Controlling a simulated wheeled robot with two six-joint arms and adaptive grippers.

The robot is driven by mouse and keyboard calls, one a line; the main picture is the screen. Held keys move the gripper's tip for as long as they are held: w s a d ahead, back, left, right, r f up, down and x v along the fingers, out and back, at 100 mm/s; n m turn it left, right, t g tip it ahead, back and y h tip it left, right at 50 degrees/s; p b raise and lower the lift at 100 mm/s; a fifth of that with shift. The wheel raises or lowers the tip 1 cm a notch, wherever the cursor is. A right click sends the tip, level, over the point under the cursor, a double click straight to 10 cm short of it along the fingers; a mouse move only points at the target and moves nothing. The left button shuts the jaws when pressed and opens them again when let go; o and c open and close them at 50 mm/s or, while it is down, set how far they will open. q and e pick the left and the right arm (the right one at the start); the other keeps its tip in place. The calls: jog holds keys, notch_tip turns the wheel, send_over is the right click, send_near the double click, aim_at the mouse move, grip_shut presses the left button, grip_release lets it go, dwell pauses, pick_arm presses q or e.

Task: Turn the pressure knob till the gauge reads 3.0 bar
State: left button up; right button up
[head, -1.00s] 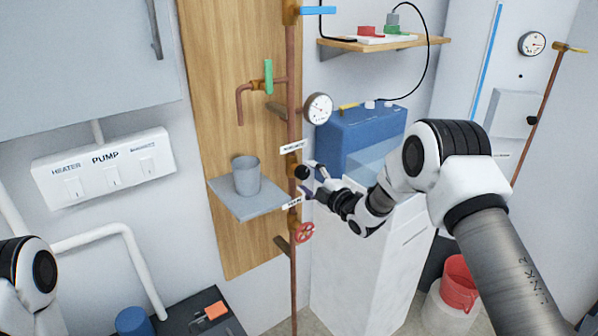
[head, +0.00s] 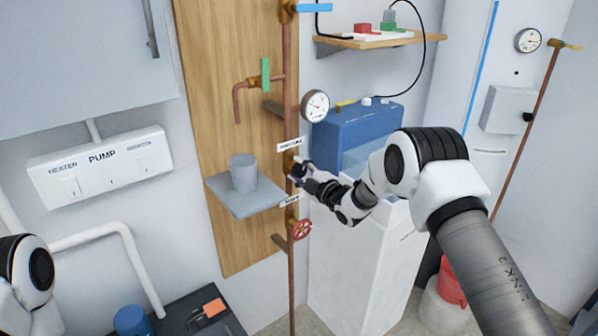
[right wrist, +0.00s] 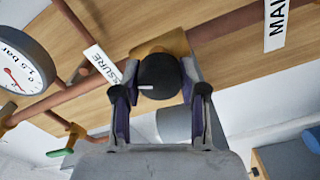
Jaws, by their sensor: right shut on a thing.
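The black pressure knob (right wrist: 158,76), with a white mark on its face, sits on a brass fitting of the copper pipe. In the right wrist view it lies between the fingers of my right gripper (right wrist: 158,95), which is shut on it. In the head view my right gripper (head: 300,174) is at the pipe and hides most of the knob. The round white pressure gauge (head: 314,106) is on the pipe above; in the right wrist view the gauge (right wrist: 18,62) is cropped, with a red needle and "bar" lettering, and I cannot read its value surely. My left gripper is out of view.
A grey shelf (head: 232,207) with a grey cup (head: 243,172) is left of the pipe. A red valve wheel (head: 300,229) is below, a green-handled tap (head: 265,74) above. A blue box (head: 345,135) stands behind my right arm. A second gauge (head: 528,40) is at far right.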

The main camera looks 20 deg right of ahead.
jog(key=m+b, duration=0.1)
jog(key=m, duration=0.1)
jog(key=shift+f+m, duration=0.1)
jog(key=shift+m, duration=0.3)
jog(key=m+b, duration=0.1)
jog(key=m, duration=0.2)
jog(key=shift+m, duration=0.3)
jog(key=m+b, duration=0.1)
jog(key=m, duration=0.2)
jog(key=shift+d+m, duration=0.1)
jog(key=shift+m, duration=0.2)
jog(key=m, duration=0.4)
jog(key=shift+r, duration=0.2)
jog(key=shift+m, duration=0.4)
jog(key=o, duration=1.1)
jog(key=shift+d, duration=0.1)
jog(key=shift+o, duration=0.2)
